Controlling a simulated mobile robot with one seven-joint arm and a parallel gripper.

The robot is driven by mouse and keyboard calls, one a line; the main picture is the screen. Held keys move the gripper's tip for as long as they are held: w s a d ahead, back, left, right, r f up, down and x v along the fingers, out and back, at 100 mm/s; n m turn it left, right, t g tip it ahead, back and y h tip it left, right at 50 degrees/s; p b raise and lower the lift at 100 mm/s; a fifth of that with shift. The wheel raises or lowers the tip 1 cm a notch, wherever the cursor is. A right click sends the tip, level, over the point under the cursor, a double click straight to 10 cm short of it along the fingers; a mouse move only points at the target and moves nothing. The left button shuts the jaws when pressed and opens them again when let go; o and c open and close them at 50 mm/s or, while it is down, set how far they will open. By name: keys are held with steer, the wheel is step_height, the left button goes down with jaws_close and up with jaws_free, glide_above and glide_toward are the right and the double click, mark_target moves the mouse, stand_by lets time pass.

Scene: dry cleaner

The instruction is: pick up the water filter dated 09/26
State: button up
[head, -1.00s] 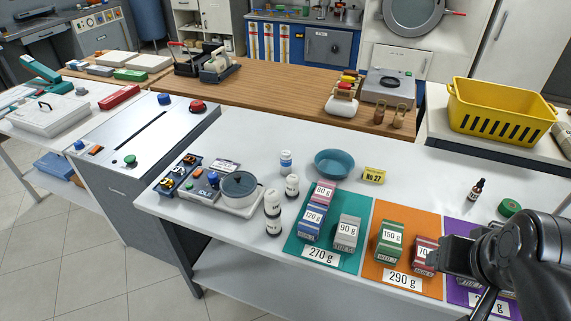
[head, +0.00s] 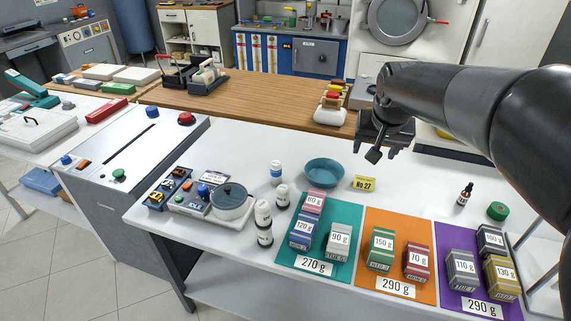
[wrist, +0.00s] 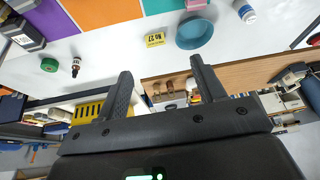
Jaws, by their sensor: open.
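Several small white cylinders with dark bands, which may be the water filters, stand on the white table in the head view: one (head: 282,196) at the back, one (head: 263,211) in the middle and one (head: 265,236) in front. No date is legible on any of them. A white bottle with a blue cap (head: 276,173) stands behind them and also shows in the wrist view (wrist: 246,12). My gripper (head: 387,149) is open and empty, above the table to the right of the cylinders. Its two fingers also show in the wrist view (wrist: 160,72).
A teal bowl (head: 324,173) and a yellow "No 27" tag (head: 364,184) stand right of the cylinders. Weighted boxes stand on teal (head: 335,258), orange (head: 400,225) and purple (head: 450,235) mats. A device with a round lid (head: 231,200) sits at left.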

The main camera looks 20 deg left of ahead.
steer(key=w+a+f, duration=0.4)
steer(key=w+a, duration=0.3)
steer(key=a, duration=0.2)
steer(key=n, duration=0.2)
glide_toward(276, 172)
steer(key=w, duration=0.2)
steer(key=shift+g, duration=0.3)
steer(key=x, duration=0.5)
steer(key=shift+a+f, duration=0.2)
steer(key=shift+f, duration=0.1)
steer(key=shift+x, duration=3.05)
steer(key=shift+a, duration=0.15)
steer(key=c, duration=1.1)
steer(key=shift+r, duration=0.15)
